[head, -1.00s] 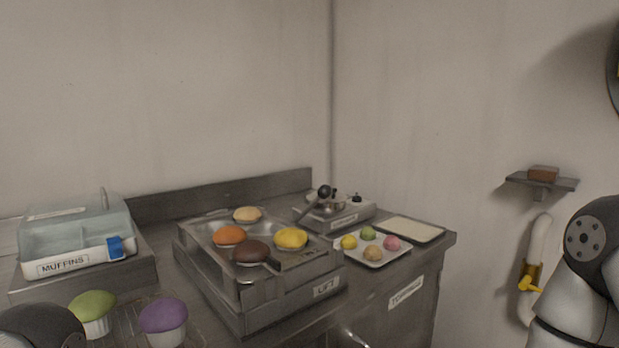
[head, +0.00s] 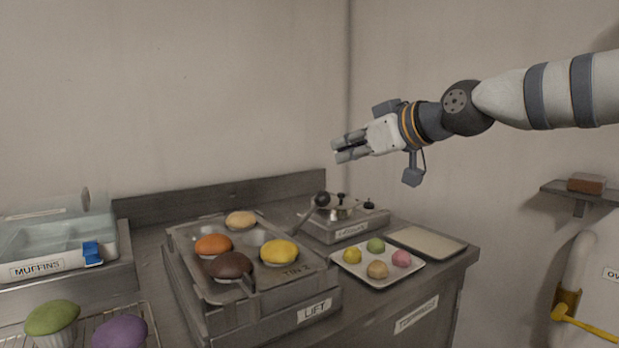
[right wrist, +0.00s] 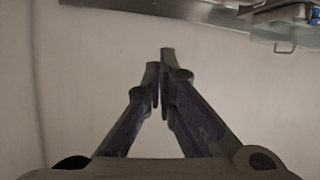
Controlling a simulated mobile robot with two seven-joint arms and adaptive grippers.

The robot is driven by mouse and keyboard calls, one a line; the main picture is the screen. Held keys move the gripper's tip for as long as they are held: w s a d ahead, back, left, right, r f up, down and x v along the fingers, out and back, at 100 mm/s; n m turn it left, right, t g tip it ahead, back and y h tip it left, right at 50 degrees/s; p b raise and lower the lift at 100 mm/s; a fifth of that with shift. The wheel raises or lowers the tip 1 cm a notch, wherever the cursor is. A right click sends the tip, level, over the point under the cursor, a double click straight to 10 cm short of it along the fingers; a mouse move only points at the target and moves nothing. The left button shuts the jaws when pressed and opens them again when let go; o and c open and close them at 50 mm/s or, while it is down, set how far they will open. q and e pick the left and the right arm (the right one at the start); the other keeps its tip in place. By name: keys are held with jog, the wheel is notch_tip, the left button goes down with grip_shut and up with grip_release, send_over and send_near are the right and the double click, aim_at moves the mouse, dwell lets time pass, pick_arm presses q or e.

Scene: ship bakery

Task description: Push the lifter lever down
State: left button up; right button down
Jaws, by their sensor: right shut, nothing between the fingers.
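The lifter (head: 264,322) is a low metal stand marked LIFT, with a muffin tin (head: 300,268) on top. A lever with a black ball knob (head: 322,198) rises at a slant behind the tin's right side. Its lower end is partly hidden, so I cannot tell exactly where it joins. My right gripper (head: 340,148) is shut and empty, pointing left, above the knob in the picture and apart from it. In the right wrist view its two fingers (right wrist: 160,80) are together against the pale wall, and no lever shows. My left gripper is not in view.
A small metal appliance (head: 345,228) stands close behind the lever. A tray of coloured balls (head: 385,282) and an empty tray (head: 428,243) lie to the right. The muffin case (head: 60,262) and a rack with two muffins are at left. The air above the counter is clear.

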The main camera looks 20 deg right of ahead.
jog(key=shift+a, duration=0.1)
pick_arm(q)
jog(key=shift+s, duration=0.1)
pick_arm(e)
jog(key=shift+f, duration=0.1)
jog(key=x, duration=0.3)
jog(key=b+x, duration=0.1)
jog(key=x, duration=0.2)
jog(key=f+b+x, duration=0.1)
jog(key=x, duration=0.2)
jog(key=shift+w, duration=0.25)
jog(key=shift+f, duration=0.1)
jog(key=shift+s+d+f+p, duration=0.45)
jog(key=shift+s+f, duration=0.05)
jog(key=shift+s, duration=0.25)
jog(key=shift+s+d+f, duration=0.15)
jog(key=shift+s+f, duration=0.05)
jog(key=shift+f, duration=0.4)
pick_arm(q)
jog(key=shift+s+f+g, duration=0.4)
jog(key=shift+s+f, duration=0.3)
